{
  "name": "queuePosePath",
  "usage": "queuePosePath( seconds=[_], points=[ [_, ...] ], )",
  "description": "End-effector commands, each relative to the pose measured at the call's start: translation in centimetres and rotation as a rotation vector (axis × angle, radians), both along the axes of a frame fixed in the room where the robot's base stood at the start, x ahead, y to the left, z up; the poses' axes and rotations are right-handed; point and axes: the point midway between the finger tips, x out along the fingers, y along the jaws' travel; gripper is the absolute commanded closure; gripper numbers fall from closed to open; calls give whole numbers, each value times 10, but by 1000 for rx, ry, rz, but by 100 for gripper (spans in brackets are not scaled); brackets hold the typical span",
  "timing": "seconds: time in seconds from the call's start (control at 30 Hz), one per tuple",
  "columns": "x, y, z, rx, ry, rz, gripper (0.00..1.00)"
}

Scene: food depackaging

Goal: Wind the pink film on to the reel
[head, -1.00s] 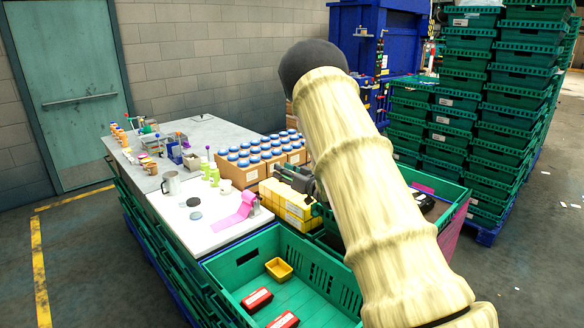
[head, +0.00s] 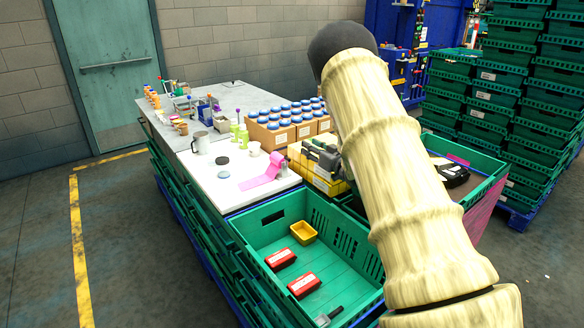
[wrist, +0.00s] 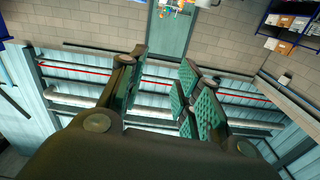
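The pink film (head: 262,170) lies as a loose strip on the white tabletop (head: 215,190), near its right edge. Its upper end meets a small grey piece (head: 284,168), which may be the reel; it is too small to tell. My gripper (head: 322,152) shows in part in the head view, half hidden by my arm, to the right of the film and in front of yellow boxes. In the wrist view my gripper (wrist: 166,90) has its two green-padded fingers well apart with nothing between them. The film is not in the wrist view.
A green crate (head: 245,240) with red packs (head: 303,285) and a yellow tub (head: 304,232) stands in front of the table. Cartons of blue-lidded jars (head: 275,135) stand behind the film. A metal mug (head: 200,143) and dark discs (head: 222,160) are to its left.

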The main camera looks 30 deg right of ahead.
Motion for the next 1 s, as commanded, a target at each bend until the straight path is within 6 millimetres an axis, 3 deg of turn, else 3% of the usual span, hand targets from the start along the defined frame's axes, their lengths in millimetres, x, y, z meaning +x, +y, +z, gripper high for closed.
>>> queuePosePath(
  seconds=[0.03,0.1,0.4,0.73,1.0],
  points=[
    [4,1,-26,-15,-1,1,66],
    [9,2,-44,-36,-3,2,66],
    [25,7,-102,-107,-9,3,66],
    [38,9,-109,-125,-11,3,66],
    [77,12,-108,-125,-12,5,66]
  ],
)
